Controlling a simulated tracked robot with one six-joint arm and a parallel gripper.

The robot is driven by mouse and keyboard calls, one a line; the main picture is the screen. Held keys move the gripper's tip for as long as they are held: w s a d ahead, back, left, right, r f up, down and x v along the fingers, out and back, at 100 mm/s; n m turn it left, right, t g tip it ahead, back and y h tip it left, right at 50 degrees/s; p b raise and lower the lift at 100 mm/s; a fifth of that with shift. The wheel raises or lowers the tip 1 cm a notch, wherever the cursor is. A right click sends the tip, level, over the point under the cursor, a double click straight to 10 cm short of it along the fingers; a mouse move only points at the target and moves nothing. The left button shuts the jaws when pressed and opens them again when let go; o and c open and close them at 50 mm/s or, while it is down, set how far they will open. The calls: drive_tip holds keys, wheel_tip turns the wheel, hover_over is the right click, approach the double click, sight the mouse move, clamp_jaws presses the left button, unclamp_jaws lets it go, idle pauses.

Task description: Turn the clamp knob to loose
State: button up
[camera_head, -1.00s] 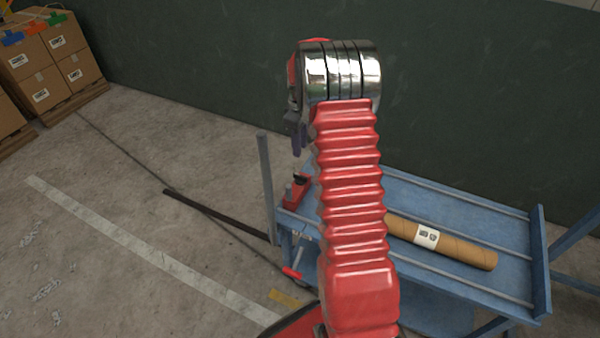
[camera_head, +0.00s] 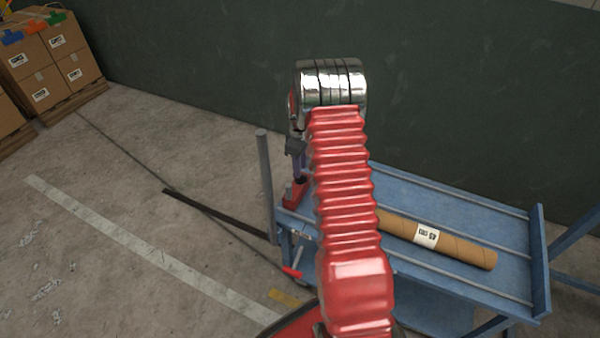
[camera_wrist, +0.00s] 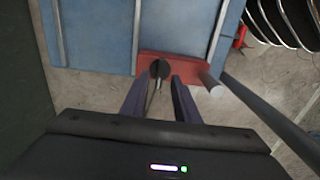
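The red clamp (camera_head: 293,193) sits at the left end of the blue cart. In the wrist view, the clamp body (camera_wrist: 188,68) lies across the cart's edge. Its dark round knob (camera_wrist: 160,68) shows just past my fingertips, roughly between them. My gripper (camera_wrist: 158,80) points down at the knob with its two purple-grey fingers apart, and nothing is held. In the head view, my gripper (camera_head: 299,168) is just above the clamp, partly hidden by my red arm. Whether the fingers touch the knob cannot be told.
The blue cart (camera_head: 450,198) carries a cardboard tube (camera_head: 465,250) to the right of my arm. A grey post (camera_head: 265,185) stands close left of the clamp. A dark wall is behind. Boxes on a pallet (camera_head: 60,65) are far left. The floor at left is mostly open.

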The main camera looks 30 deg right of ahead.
drive_tip(key=shift+f, duration=1.65)
drive_tip(key=shift+c, duration=0.5)
clamp_jaws()
